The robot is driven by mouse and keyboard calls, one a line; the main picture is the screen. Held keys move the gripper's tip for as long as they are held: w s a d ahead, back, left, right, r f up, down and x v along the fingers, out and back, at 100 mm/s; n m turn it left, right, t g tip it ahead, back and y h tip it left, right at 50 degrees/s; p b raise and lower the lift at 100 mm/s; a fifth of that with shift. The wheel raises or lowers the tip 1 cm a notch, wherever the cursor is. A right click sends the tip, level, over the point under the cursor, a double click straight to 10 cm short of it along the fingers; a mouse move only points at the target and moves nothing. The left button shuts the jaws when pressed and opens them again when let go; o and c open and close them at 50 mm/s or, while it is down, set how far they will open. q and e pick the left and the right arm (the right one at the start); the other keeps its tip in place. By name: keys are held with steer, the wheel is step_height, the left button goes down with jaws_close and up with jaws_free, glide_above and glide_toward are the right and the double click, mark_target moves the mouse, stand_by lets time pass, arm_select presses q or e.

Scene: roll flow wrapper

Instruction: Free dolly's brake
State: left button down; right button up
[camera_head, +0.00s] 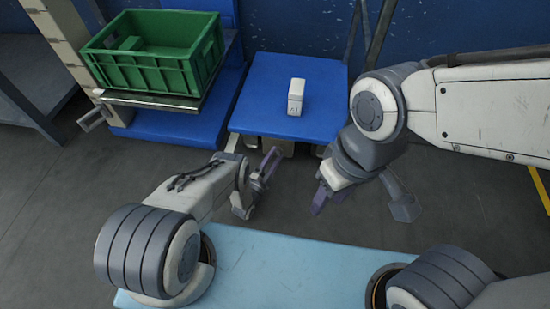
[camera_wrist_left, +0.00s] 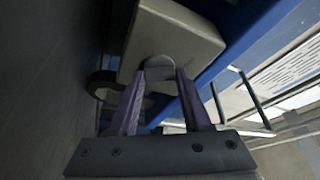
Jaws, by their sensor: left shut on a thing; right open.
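The dolly is a low blue platform (camera_head: 325,75) with a small white box (camera_head: 296,97) standing on it. My left gripper (camera_head: 270,160) is low at the dolly's front edge. In the left wrist view its two purple fingers are shut on a grey rounded piece (camera_wrist_left: 160,68), which looks like the brake lever, beside a pale block (camera_wrist_left: 172,32) by the blue frame. The head view does not show this grip clearly. My right gripper (camera_head: 325,193) is open and empty, in front of the dolly and to the right of my left gripper.
A green crate (camera_head: 150,72) sits on a raised shelf at the back left, with a blue base (camera_head: 175,128) below it. A light blue surface (camera_head: 285,265) lies in front. Grey floor (camera_head: 60,200) is clear at the left.

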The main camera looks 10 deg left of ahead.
arm_select(q)
steer(key=shift+f, duration=0.1)
stand_by(0.4)
steer(key=shift+c, duration=1.8)
jaws_free()
steer(key=shift+s+a+p, duration=0.2)
steer(key=shift+s+p, duration=0.1)
steer(key=shift+s, duration=0.2)
steer(key=p+v, duration=0.2)
steer(key=v, duration=0.7)
steer(key=shift+s+f, duration=0.1)
steer(key=shift+s, duration=0.1)
